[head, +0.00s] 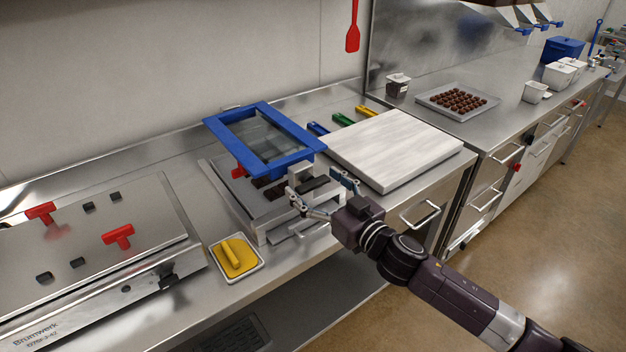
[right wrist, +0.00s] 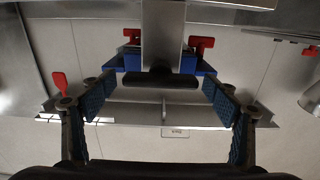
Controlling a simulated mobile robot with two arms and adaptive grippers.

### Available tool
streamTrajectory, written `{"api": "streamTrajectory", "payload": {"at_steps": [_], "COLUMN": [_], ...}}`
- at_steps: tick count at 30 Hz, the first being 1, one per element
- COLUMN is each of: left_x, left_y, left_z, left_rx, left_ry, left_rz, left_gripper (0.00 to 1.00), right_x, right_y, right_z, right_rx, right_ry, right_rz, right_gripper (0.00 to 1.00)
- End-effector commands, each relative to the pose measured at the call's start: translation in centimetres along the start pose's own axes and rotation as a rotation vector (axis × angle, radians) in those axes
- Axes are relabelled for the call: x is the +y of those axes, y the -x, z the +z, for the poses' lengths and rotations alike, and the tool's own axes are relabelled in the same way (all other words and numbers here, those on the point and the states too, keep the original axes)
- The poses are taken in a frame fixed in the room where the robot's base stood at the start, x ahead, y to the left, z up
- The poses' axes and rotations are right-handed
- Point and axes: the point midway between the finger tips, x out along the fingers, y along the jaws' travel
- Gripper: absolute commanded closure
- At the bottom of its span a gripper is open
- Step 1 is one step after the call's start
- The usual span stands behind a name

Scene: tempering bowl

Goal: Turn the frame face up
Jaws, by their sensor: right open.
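The blue frame (head: 228,140) with a grey see-through pane lies above a steel stand (head: 222,190) in the head view. Which face is up I cannot tell. A dark handle (head: 313,185) on a steel bracket is at the stand's front right, by the frame's near corner. My right gripper (head: 320,194) is open around the handle area, with its fingers apart. In the right wrist view, the dark handle (right wrist: 160,81) and its steel bar are between the open fingers, and part of the blue frame (right wrist: 204,67) shows behind. My left gripper is not in view.
A white board (head: 395,148) lies right of the stand. A steel machine with red knobs (head: 118,236) fills the left. Colored-handled tools (head: 342,119) lie behind the board. Chocolates on a tray (head: 428,100) stand farther right.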

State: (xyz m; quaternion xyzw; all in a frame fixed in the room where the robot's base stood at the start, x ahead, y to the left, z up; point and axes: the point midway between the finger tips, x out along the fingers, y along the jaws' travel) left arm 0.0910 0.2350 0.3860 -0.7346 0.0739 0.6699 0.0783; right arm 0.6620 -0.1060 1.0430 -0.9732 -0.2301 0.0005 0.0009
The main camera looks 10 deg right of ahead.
Motion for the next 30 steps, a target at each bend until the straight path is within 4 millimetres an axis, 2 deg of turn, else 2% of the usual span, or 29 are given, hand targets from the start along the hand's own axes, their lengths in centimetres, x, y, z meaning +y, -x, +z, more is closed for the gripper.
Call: {"api": "streamTrajectory", "payload": {"at_steps": [11, 27, 30], "left_x": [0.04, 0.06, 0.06], "left_y": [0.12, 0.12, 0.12], "left_z": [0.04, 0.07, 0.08], "left_rx": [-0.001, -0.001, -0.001], "left_ry": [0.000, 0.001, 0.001], "left_rz": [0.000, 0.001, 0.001], "left_gripper": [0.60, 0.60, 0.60], "right_x": [-0.06, -0.05, -0.05], "right_y": [-0.63, -0.61, -0.61], "right_z": [0.04, 0.03, 0.02], "right_rx": [0.000, 0.000, 0.000], "right_ry": [0.002, 0.002, 0.002], "right_rz": [-0.001, -0.001, -0.001], "right_gripper": [0.19, 0.78, 0.81]}}
